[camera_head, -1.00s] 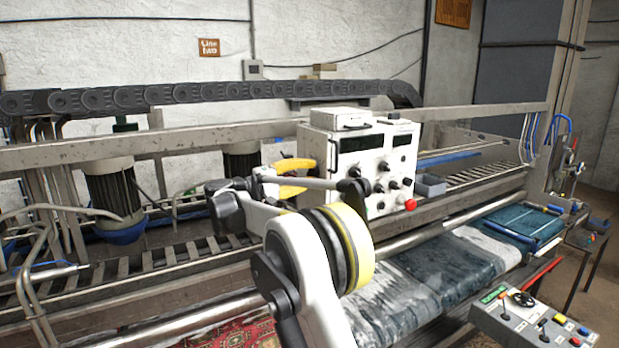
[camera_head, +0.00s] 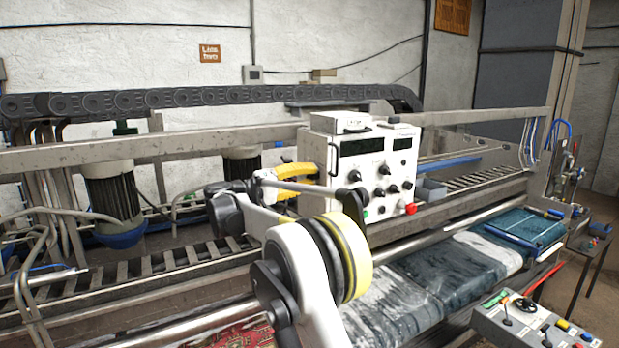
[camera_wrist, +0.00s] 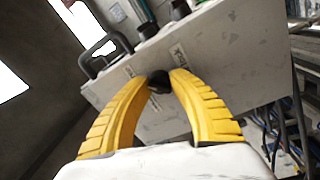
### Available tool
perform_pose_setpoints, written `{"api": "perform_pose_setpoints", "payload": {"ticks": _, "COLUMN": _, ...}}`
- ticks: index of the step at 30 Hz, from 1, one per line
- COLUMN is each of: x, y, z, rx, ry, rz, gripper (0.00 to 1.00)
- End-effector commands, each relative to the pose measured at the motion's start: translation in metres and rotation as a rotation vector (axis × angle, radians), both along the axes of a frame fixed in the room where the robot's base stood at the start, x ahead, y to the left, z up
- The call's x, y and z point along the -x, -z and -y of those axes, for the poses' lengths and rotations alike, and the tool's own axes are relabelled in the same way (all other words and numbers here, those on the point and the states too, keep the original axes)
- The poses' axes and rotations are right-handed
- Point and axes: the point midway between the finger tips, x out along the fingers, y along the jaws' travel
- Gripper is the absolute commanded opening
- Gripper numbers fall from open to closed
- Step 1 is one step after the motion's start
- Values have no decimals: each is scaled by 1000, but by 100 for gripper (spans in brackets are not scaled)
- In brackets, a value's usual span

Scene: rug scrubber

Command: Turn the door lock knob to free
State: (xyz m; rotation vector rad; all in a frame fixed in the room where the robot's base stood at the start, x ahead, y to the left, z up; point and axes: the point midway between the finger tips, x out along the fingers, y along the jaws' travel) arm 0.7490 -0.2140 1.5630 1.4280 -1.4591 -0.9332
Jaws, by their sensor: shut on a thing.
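The white control box (camera_head: 345,150) stands on the machine's frame, with several black knobs on its front. My gripper (camera_head: 316,172) is at the box's left side in the head view, its yellow fingers partly hidden by my own arm. In the wrist view my gripper (camera_wrist: 167,76) has both fingertips closed around a small black knob (camera_wrist: 159,83) on a pale panel. Most of this knob is hidden between the fingers. The held knob cannot be made out in the head view.
A black handle (camera_wrist: 104,52) and other dark knobs (camera_wrist: 146,31) stick out close to my fingers. A red button (camera_head: 410,208) is at the box's lower right. A lever panel (camera_head: 530,322) stands at front right. A metal rail (camera_head: 200,143) runs behind.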

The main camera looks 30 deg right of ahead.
Motion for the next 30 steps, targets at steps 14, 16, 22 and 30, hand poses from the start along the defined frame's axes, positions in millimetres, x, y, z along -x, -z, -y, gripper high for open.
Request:
{"api": "perform_pose_setpoints", "payload": {"ticks": 14, "x": 0, "y": 0, "z": 0, "rx": -1, "ry": 1, "rz": -1, "gripper": 50}}
{"api": "perform_pose_setpoints", "payload": {"ticks": 16, "x": 0, "y": 1, "z": -3, "rx": -1, "ry": 0, "rz": -1, "gripper": 50}}
{"api": "perform_pose_setpoints", "payload": {"ticks": 22, "x": 1, "y": 3, "z": -33, "rx": -1, "ry": -3, "rz": -1, "gripper": 50}}
{"api": "perform_pose_setpoints", "payload": {"ticks": 30, "x": 3, "y": 8, "z": -92, "rx": -1, "ry": -1, "rz": -1, "gripper": 50}}
